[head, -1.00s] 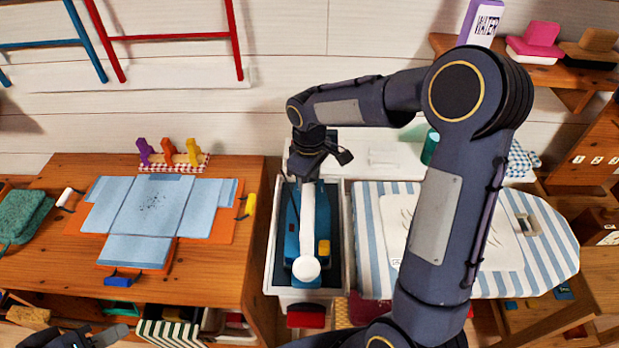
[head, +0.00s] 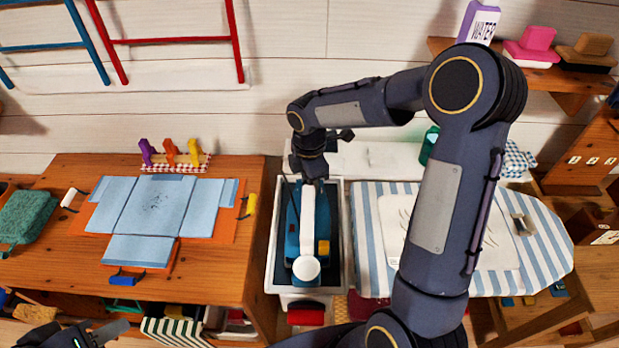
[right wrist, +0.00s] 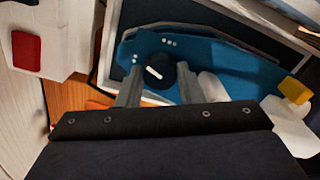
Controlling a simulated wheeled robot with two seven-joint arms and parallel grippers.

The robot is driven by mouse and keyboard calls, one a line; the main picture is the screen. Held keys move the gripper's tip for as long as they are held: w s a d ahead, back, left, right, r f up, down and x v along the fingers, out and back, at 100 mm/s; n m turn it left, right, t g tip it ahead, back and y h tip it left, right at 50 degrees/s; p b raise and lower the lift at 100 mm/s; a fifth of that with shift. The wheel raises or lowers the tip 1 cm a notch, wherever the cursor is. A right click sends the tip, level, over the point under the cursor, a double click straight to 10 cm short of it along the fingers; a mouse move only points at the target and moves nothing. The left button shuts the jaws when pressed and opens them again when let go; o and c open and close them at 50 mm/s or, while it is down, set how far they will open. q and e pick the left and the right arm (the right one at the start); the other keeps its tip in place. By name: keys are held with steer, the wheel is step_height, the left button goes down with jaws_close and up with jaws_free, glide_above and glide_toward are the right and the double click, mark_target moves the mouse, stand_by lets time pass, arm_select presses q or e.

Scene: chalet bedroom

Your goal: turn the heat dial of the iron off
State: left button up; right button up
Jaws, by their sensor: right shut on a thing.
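The blue iron (head: 292,235) with a white handle (head: 307,225) lies in a pale, dark-lined tray. In the right wrist view its blue body (right wrist: 215,55) carries the round dark heat dial (right wrist: 160,78), which has a short slanted white mark and white dots beside it. My right gripper (right wrist: 158,86) has one finger on each side of the dial and is shut on it. In the head view my right wrist hides the dial and the fingertips. My left gripper (head: 95,335) is at the bottom left edge, away from the iron; its jaw opening is unclear.
The tray's pale rim (head: 341,240) surrounds the iron closely. A striped ironing board (head: 540,235) stands to the right, partly behind my right arm. A wooden table (head: 225,270) with a folded-out blue cloth (head: 152,208) stands to the left. A teal bottle (head: 429,146) is behind the board.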

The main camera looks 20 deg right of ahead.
steer(key=shift+n+p, duration=0.5)
steer(key=shift+n, duration=1.5)
steer(key=shift+w, duration=0.1)
steer(key=o, duration=1)
steer(key=shift+c, duration=0.2)
step_height(320, 180, up, 8)
steer(key=shift+f+b, duration=0.15)
steer(key=shift+b, duration=0.15)
